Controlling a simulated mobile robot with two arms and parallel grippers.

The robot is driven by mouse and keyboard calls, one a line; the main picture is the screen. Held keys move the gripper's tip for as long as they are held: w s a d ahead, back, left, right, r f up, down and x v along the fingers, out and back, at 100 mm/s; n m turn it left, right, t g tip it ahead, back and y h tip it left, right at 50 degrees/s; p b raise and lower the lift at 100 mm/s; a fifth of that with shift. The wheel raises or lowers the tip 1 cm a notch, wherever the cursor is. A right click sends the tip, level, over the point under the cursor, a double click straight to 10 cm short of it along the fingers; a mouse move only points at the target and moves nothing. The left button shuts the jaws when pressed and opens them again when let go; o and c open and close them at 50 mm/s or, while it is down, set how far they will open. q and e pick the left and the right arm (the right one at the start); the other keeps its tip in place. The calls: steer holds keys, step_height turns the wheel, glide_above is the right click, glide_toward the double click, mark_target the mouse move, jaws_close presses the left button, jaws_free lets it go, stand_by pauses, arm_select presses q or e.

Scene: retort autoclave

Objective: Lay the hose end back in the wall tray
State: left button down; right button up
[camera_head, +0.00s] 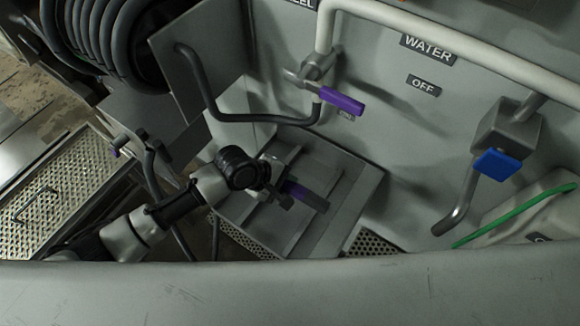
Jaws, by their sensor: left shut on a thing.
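My wrist hides part of the tray's left side. A dark hose (212,102) curves beside a grey plate and runs toward the purple-handled valve (342,101). My right gripper is not in view.
A coiled dark hose (88,35) hangs at the upper left. Perforated metal (70,185) lies at the left. A broad grey edge (300,290) crosses the front.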

arm_select(q)
steer(key=shift+s+a+f+b, duration=0.2)
steer(key=shift+s+f+b, duration=0.05)
steer(key=shift+f+b, duration=0.5)
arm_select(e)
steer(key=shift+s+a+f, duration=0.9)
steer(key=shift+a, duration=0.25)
arm_select(q)
steer(key=shift+f+b, duration=0.4)
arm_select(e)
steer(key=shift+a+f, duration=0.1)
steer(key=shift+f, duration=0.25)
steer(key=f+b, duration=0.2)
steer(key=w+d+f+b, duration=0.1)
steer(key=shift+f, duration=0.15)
arm_select(q)
steer(key=shift+w+d+f+b, duration=0.1)
steer(key=shift+f+b, duration=0.65)
steer(key=shift+f, duration=2.5)
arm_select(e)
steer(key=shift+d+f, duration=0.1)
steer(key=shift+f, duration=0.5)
arm_select(q)
steer(key=shift+f, duration=0.1)
steer(key=shift+f, duration=0.35)
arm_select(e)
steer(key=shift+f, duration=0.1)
